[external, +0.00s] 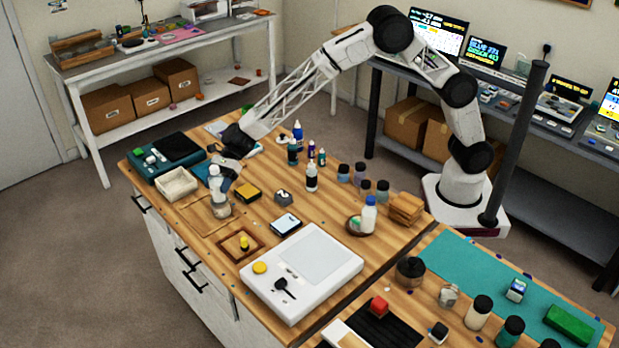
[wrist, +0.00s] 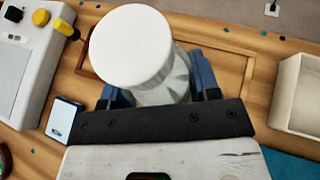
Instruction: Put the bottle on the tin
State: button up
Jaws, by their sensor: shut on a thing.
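A clear bottle with a white cap (external: 216,171) is between the fingers of my gripper (external: 222,184). In the wrist view its round white cap (wrist: 132,45) faces the camera, with the clear body below. The blue fingers of my gripper (wrist: 160,92) are shut on it from both sides. The bottle looks upright in the external view, over a wooden board; I cannot tell whether its base touches anything. A low yellow-and-black piece (external: 248,192) lies just right of it and may be the tin, but I cannot tell for sure.
An off-white open box (external: 178,184) stands left of the bottle. A brown square frame (external: 226,247) with a yellow piece and a white panel device (external: 325,255) lie in front. Several small bottles, including a dark one (external: 292,152), stand behind. Bare wood lies between them.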

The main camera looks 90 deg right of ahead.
jog(key=shift+f, duration=0.1)
jog(key=o, duration=1)
jog(key=shift+f, duration=0.1)
jog(key=shift+r, duration=0.45)
jog(key=shift+d+r, duration=0.2)
jog(key=v, duration=1.1)
jog(key=shift+s+d+r, duration=0.1)
jog(key=shift+s+d, duration=0.1)
jog(key=shift+r, duration=0.1)
